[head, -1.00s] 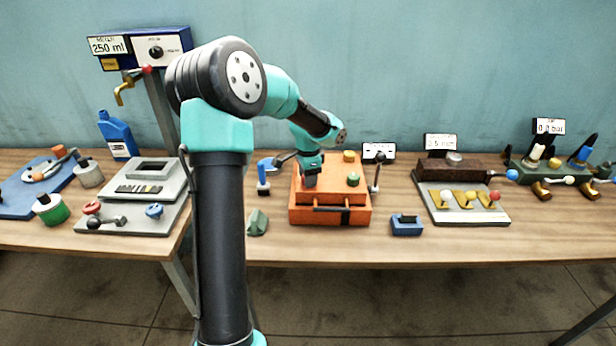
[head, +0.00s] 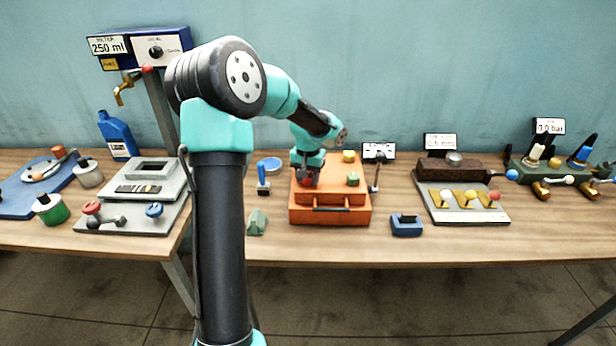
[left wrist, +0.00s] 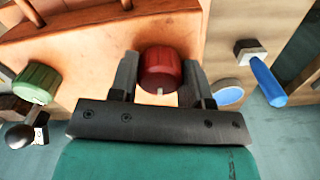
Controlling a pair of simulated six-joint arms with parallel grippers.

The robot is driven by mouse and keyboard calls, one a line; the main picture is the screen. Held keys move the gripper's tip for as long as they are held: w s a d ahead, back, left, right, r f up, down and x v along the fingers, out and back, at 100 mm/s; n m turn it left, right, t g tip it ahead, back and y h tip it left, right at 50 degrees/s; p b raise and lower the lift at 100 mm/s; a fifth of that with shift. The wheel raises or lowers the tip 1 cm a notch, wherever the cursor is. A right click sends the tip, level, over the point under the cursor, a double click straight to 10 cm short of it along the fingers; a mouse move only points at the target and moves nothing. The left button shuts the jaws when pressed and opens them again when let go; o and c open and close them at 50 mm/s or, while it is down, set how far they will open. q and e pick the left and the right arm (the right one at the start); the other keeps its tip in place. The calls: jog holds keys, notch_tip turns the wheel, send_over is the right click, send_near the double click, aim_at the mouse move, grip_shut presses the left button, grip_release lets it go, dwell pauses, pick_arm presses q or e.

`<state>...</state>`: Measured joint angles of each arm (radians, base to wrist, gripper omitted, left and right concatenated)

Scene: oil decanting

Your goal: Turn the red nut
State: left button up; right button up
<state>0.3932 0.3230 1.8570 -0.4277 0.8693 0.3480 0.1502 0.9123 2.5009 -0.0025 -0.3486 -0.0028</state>
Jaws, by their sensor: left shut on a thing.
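The red nut (left wrist: 160,68) sits on top of the orange box (head: 330,212). In the left wrist view it is a ribbed red knob with a small pale mark on its near side. My left gripper (left wrist: 160,75) is shut on the red nut, one finger on each side of it. In the head view the red nut (head: 307,181) shows just under my left gripper (head: 308,172). My right gripper is not in view.
A green nut (head: 352,179) and a yellow nut (head: 348,156) are also on the orange box. A blue-handled tool (head: 262,178) stands left of it, and a dark lever (head: 375,175) is at its right. A green block (head: 257,222) and a blue block (head: 406,226) lie in front.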

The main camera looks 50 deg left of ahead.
pick_arm(q)
jog(key=shift+n, duration=0.7)
jog(key=o, duration=0.9)
jog(key=shift+r, duration=0.1)
notch_tip(320, 180, up, 17)
jog(key=shift+r, duration=0.15)
dwell(0.4)
